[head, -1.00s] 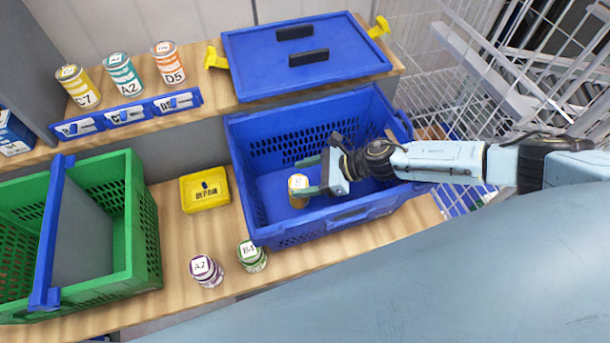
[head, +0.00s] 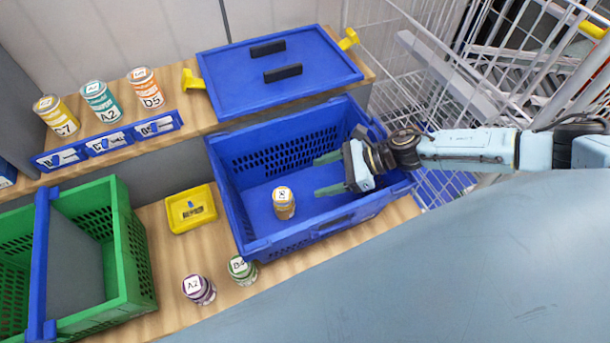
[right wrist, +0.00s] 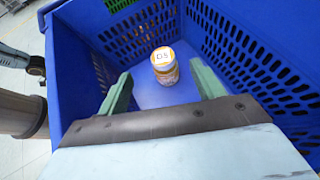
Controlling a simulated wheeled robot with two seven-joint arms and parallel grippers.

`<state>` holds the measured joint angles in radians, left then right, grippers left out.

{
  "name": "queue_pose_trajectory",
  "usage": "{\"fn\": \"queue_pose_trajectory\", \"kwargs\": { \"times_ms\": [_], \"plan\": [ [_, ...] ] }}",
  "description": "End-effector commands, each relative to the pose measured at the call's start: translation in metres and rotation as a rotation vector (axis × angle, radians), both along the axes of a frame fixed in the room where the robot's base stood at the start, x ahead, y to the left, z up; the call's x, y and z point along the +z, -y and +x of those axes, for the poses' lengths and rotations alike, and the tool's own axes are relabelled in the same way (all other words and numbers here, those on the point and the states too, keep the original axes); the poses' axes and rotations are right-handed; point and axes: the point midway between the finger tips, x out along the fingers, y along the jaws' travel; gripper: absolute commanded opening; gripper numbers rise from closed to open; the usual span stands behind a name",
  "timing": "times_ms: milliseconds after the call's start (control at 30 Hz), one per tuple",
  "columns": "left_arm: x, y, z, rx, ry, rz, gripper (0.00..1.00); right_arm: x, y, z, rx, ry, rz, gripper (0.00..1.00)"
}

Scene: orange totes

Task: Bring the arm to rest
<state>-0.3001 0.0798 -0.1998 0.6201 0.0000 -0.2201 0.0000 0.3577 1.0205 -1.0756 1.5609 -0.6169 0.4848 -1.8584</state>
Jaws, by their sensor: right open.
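My right gripper (head: 328,174) is open and empty, with its green fingers pointing left over the inside of the blue crate (head: 228,190). A small can with a yellow-orange band (head: 284,205) stands upright in the crate, left of the fingertips and apart from them. In the right wrist view the can (right wrist: 165,72) stands beyond and between the two spread fingers (right wrist: 160,90), and its lid seems to read D5. The right arm comes in from the right above the crate's right wall. My left gripper is not in view.
A purple can (head: 199,290) and a green can (head: 242,270) stand in front of the crate. A yellow tray (head: 191,208) and a green crate (head: 135,250) are to the left. A blue lid (head: 320,80) and several cans lie behind. White wire mesh (head: 400,60) stands at right.

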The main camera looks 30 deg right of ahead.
Motion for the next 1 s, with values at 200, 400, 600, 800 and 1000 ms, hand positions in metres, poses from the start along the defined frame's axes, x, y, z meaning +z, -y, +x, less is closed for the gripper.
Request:
{"fn": "queue_pose_trajectory", "kwargs": {
  "times_ms": [200, 400, 600, 800, 1000],
  "plan": [
    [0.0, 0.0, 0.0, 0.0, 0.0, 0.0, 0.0, 0.008, 0.013, -0.007, 0.0, 0.001, 0.0, 0.67],
    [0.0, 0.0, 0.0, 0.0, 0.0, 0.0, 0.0, 0.009, 0.014, -0.007, 0.001, 0.0, 0.0, 0.67],
    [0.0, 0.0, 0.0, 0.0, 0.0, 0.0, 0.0, 0.009, 0.014, -0.007, 0.0, 0.001, 0.0, 0.67],
    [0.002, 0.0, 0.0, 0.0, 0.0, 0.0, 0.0, 0.011, 0.014, -0.007, 0.0, 0.001, 0.0, 0.67],
    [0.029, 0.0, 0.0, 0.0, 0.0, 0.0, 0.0, 0.037, 0.014, -0.007, 0.0, 0.001, 0.0, 0.67]
  ]
}}
